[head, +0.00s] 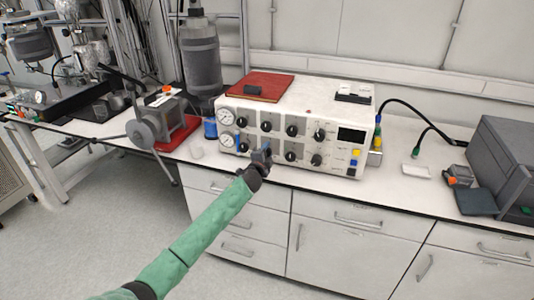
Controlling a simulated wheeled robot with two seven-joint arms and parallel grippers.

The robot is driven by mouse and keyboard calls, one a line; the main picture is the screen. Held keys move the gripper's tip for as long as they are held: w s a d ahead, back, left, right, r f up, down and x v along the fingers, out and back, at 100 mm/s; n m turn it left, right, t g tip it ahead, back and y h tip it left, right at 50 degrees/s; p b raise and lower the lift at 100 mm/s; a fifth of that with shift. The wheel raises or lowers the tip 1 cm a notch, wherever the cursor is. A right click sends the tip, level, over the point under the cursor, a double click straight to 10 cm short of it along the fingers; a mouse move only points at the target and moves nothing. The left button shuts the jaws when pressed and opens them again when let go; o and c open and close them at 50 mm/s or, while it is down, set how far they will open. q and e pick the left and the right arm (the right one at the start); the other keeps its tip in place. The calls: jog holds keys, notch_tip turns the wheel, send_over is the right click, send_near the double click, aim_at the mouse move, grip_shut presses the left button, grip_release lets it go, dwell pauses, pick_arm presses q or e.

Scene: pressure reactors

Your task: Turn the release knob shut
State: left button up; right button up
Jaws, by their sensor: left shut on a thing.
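A white control box (338,110) stands on the bench, with two rows of dark knobs on its front. My left gripper (262,157) is at the lower row, left of the middle, and is shut on a knob there. The gripper's fingers hide most of this knob, so its angle cannot be told. A small bit of blue shows just above the fingers. Labels are too small to read, so I cannot confirm which knob is the release knob. My right gripper is not in view.
Two round gauges (225,116) are at the box's left end, a display (351,135) at its right. A grey cylinder (201,62) stands behind left. A motor-like unit (150,122) is further left, a grey case (503,160) at the far right. Drawers (340,243) are below.

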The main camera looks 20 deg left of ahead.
pick_arm(q)
jog(key=shift+m, duration=0.9)
jog(key=m, duration=0.2)
jog(key=shift+m, duration=0.3)
jog(key=shift+m+p, duration=0.3)
jog(key=shift+m, duration=0.4)
jog(key=shift+f+m, duration=0.1)
jog(key=shift+m, duration=0.8)
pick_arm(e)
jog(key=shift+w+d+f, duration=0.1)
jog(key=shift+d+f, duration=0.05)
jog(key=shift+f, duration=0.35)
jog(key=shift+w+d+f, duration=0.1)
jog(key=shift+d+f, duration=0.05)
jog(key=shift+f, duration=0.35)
pick_arm(q)
jog(key=shift+f, duration=0.1)
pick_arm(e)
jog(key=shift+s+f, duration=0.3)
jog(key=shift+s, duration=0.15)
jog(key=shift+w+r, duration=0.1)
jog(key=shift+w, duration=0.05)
